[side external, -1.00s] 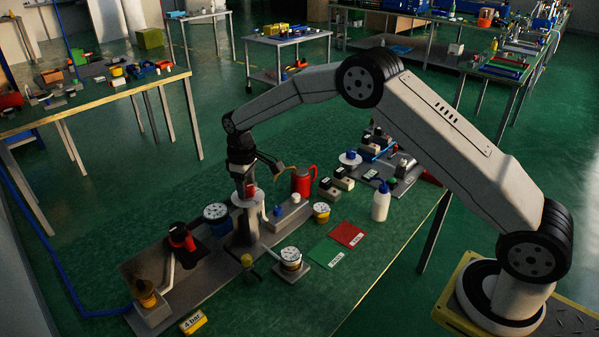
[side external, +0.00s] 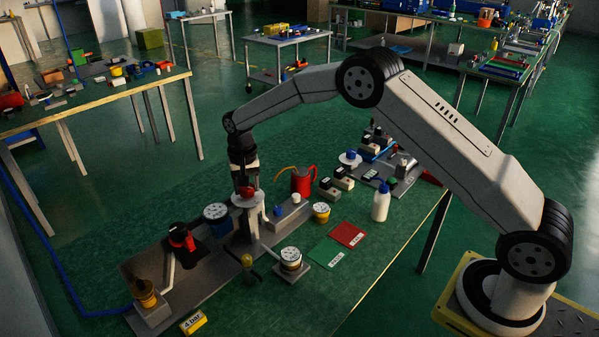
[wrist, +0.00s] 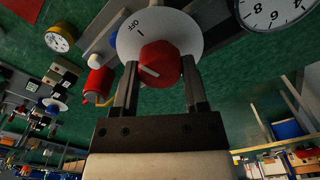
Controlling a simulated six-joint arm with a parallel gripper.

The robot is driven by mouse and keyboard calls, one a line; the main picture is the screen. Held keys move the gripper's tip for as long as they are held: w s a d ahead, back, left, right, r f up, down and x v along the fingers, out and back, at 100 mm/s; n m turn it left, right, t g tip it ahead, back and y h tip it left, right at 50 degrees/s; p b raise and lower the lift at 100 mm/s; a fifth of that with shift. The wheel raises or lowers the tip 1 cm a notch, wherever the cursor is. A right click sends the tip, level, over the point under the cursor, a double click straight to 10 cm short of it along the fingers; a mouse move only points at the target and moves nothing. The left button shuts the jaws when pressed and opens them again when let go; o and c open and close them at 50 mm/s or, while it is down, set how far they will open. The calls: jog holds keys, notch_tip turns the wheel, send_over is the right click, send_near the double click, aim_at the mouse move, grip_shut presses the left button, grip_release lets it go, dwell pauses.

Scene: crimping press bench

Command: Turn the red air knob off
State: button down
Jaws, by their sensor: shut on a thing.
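The red air knob (wrist: 160,62) sits on a round white dial plate (wrist: 192,32) with "OFF" and a short line printed on it. The knob has a white pointer mark, which does not line up with the "OFF" print in the wrist view. My gripper (wrist: 161,80) has one finger on each side of the knob and is shut on it. In the side external view the knob (side external: 247,191) shows just above the white plate (side external: 241,202), under my gripper (side external: 246,187). The fingers are hard to make out there.
A red can (side external: 303,182) with a tan spout stands close to the right of the knob. Gauges (side external: 216,212) (side external: 291,258) flank the post. A white bottle (side external: 381,202) and green and red cards (side external: 347,235) lie farther right. The front right bench is clear.

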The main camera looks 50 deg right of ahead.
jog(key=shift+m, duration=1.3)
jog(key=shift+c, duration=0.5)
grip_release()
jog(key=shift+r, duration=0.1)
jog(key=shift+r, duration=3.85)
